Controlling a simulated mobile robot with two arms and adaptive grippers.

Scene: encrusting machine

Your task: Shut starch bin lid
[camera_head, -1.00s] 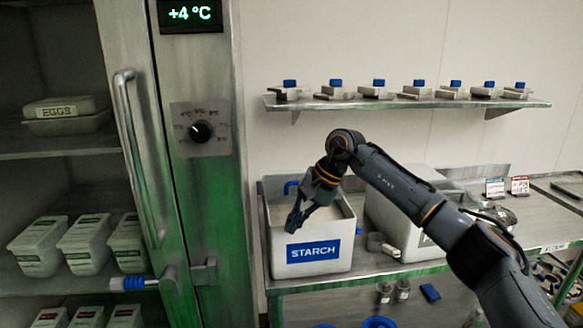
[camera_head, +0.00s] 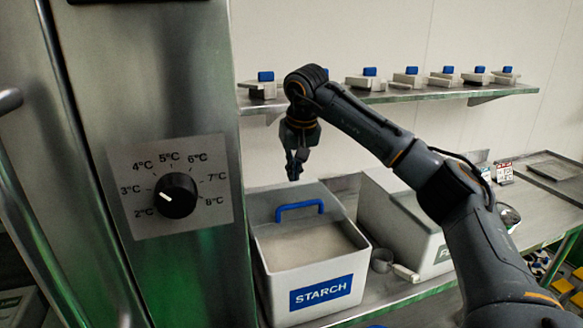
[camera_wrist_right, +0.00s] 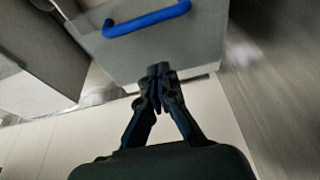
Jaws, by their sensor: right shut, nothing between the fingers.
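The starch bin (camera_head: 265,285) is a white-grey box with a blue STARCH label, standing on the steel counter with pale starch (camera_head: 305,243) visible inside. Its lid (camera_head: 265,203) is open, standing up at the back of the bin, with a blue handle (camera_head: 300,207) on the side facing me. My right gripper (camera_head: 293,177) is shut and empty, above the lid's upper edge. In the right wrist view the closed fingertips (camera_wrist_right: 160,70) overlap the lid panel (camera_wrist_right: 185,50) near its edge, with the handle (camera_wrist_right: 147,19) beyond; contact cannot be told. My left gripper is out of view.
A steel fridge door (camera_head: 85,80) with a temperature dial (camera_head: 176,195) stands close on the left. A wall shelf (camera_head: 410,96) holds several blue-topped items.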

